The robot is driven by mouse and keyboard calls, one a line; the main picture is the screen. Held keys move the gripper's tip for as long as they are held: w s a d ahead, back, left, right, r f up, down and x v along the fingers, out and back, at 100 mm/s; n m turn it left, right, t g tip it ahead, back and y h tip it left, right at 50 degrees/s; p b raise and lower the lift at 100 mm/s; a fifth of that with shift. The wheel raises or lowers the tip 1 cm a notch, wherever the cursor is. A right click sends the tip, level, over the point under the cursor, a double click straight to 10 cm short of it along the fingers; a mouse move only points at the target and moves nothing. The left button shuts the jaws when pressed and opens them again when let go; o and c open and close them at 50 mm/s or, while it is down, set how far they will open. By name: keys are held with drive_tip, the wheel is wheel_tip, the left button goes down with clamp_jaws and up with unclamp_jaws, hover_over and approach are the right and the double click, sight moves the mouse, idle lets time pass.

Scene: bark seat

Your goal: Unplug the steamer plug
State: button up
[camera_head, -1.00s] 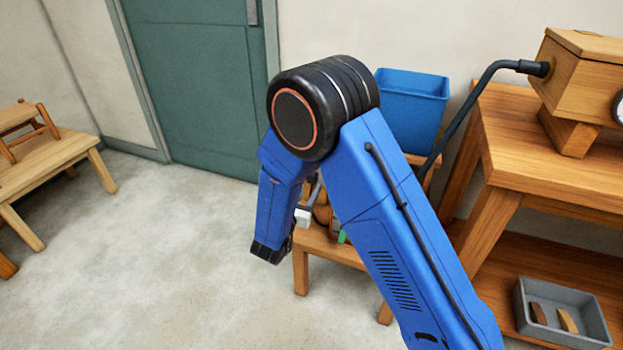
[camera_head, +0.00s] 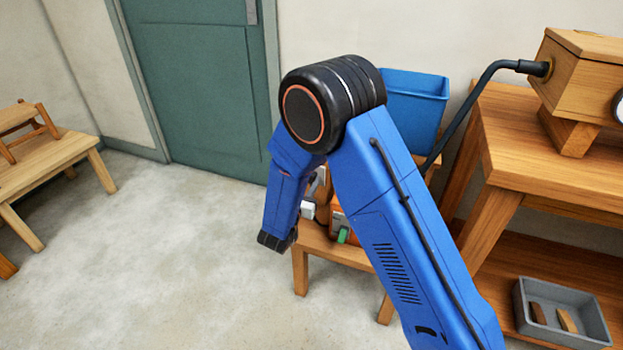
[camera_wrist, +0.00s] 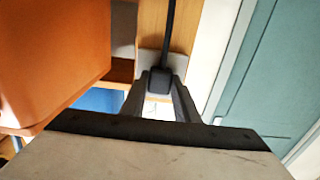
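The dark steamer plug (camera_wrist: 160,80) sits in front of a pale plate, with its black cord running up from it in the wrist view. My gripper (camera_wrist: 162,86) points at it, with one grey finger on each side of the plug. The fingers stand apart and their tips look close to the plug's sides. I cannot tell whether they touch or grip it. In the head view the plug is hidden behind my blue arm. The steamer's dark cord (camera_head: 470,98) leaves a wooden box (camera_head: 578,75) and runs down behind my arm.
A large orange surface (camera_wrist: 55,50) is close on the left in the wrist view. A blue bin (camera_head: 418,105) stands behind my arm on a low wooden stand (camera_head: 300,262). A wooden table (camera_head: 515,140) is at the right.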

drive_tip(key=shift+v, duration=3.5)
clamp_jaws()
